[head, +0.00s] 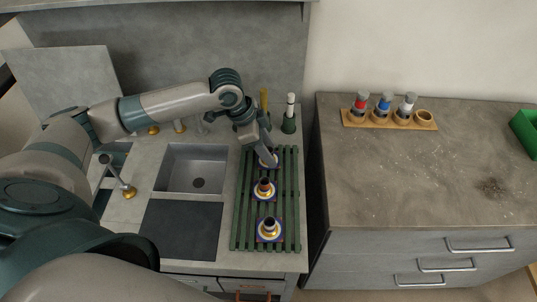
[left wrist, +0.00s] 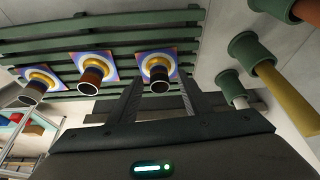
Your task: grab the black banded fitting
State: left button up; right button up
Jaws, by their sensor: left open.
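Three fittings stand on patterned square tiles on the green slatted rack. The fitting with the dark, black-looking band (left wrist: 158,73) is at the right of the row in the left wrist view and at the far end in the head view, where my gripper partly hides it. My left gripper (head: 271,157) reaches down at it. In the left wrist view the open fingers (left wrist: 159,78) point at this fitting, with its round end framed between the tips; I cannot tell whether they touch it. A brown-banded fitting (head: 264,187) stands in the middle, another (head: 269,228) at the near end.
The slatted rack (head: 241,225) lies right of a sink (head: 198,165). Behind it stand a white rod in a green cup (head: 289,123) and a yellow rod (head: 263,98). On the right counter, a wooden holder (head: 425,123) carries red, blue and white banded fittings; its right hole is empty.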

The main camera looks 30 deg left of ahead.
pick_arm(q)
jog(key=shift+f, duration=0.15)
pick_arm(e)
jog(key=shift+s, duration=0.15)
pick_arm(q)
jog(key=shift+c, duration=0.2)
pick_arm(e)
jog(key=shift+w, duration=0.2)
pick_arm(q)
grip_shut()
pick_arm(e)
jog(key=shift+w, duration=0.1)
